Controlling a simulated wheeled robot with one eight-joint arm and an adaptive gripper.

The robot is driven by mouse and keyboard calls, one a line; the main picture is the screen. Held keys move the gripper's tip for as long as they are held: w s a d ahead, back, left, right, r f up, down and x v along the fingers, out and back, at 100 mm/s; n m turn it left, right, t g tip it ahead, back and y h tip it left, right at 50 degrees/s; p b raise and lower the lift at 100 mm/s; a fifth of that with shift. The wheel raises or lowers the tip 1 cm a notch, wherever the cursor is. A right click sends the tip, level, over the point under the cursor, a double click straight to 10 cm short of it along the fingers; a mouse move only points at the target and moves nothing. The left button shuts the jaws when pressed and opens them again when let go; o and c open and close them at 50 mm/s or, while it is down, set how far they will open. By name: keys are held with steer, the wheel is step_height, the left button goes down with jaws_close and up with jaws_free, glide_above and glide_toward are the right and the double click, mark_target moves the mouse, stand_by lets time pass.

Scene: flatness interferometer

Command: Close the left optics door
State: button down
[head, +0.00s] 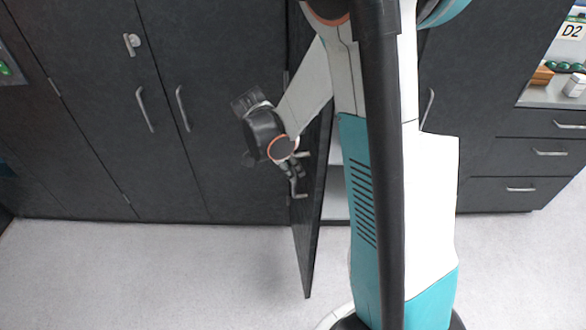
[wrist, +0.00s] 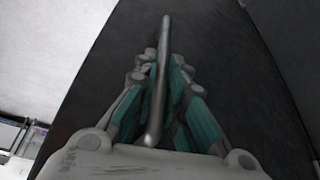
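The optics door (head: 309,225) is a dark grey panel standing open, its edge swung out from the cabinet towards the room. Its metal bar handle (head: 300,193) is on the side facing left in the head view. My gripper (head: 297,174) is at that handle, left of the door. In the wrist view the handle (wrist: 161,80) runs lengthwise between the two fingers of my gripper (wrist: 164,62). The fingers are drawn in close on both sides of the bar and look shut on it. The door (wrist: 245,80) fills most of the wrist view behind them.
Shut dark cabinet doors (head: 95,130) with bar handles line the wall to the left. Pale cabinet interior (head: 335,185) shows behind the open door. Drawers (head: 535,155) stand at the right below a worktop. The light floor (head: 150,275) in front is clear.

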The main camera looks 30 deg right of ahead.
steer(key=shift+d, duration=0.1)
steer(key=s+d+n+t, duration=0.2)
steer(key=s+d+n, duration=0.15)
steer(key=d, duration=0.85)
steer(key=s+d+n+t, duration=0.15)
steer(key=d+n, duration=0.25)
steer(key=d, duration=0.8)
steer(key=w+d+n+t+y, duration=0.1)
steer(key=w+d+n, duration=0.3)
steer(key=d, duration=0.7)
steer(key=w+d+n+y, duration=0.1)
steer(key=w+d+n, duration=0.4)
steer(key=w+d, duration=0.4)
steer(key=shift+d+r+t, duration=0.2)
steer(key=shift+d+t, duration=0.15)
steer(key=shift+d, duration=1.2)
steer(key=c, duration=1.7)
jaws_free()
steer(key=shift+w+d+f, duration=0.1)
steer(key=shift+o, duration=0.2)
